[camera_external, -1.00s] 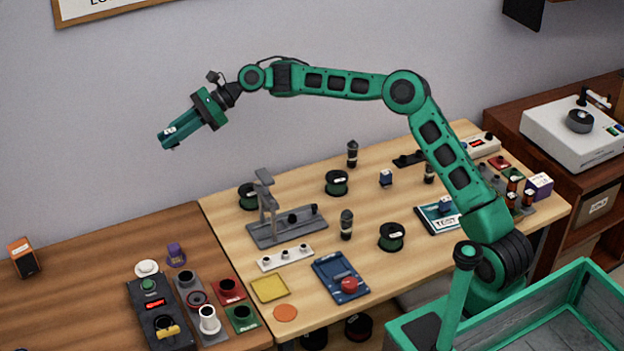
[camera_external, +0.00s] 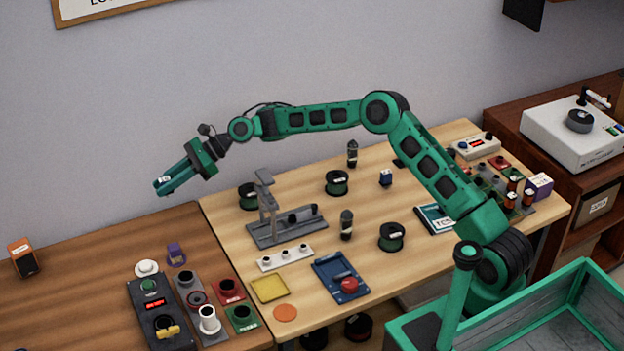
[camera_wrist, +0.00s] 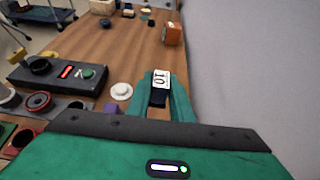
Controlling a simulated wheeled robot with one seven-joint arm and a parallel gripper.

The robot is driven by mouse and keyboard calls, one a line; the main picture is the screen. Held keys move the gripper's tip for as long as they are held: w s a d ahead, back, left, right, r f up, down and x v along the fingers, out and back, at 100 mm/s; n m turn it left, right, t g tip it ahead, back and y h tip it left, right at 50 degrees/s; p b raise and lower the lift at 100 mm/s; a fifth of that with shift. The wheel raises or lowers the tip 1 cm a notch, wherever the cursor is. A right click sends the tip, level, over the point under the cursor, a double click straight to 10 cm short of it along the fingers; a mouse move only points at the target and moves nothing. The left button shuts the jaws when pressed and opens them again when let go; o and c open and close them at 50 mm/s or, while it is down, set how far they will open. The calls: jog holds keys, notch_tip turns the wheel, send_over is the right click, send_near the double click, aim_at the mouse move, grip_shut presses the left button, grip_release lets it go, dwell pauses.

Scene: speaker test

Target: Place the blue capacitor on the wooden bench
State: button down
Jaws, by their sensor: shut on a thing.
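My gripper (camera_external: 164,186) is shut on the blue capacitor, a small dark-blue piece with a white label. In the wrist view the capacitor (camera_wrist: 158,99) sits between the green fingers, its label reading 10. My fingers hide its sides. The bench also shows in the wrist view (camera_wrist: 120,45).
An orange box (camera_external: 22,257) stands at the bench's left. A black control box (camera_external: 160,318), a white round piece (camera_external: 147,268) and a purple piece (camera_external: 176,254) stand nearer its right end. Bare wood lies between. A lighter bench (camera_external: 300,185) adjoins, holding another small blue block (camera_external: 386,178).

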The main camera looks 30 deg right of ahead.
aim_at(175, 234)
notch_tip(175, 234, down, 14)
jog(key=shift+r, duration=0.1)
dwell(0.6)
jog(key=c, duration=1.6)
grip_release()
jog(key=shift+o, duration=0.2)
jog(key=shift+v, duration=3.75)
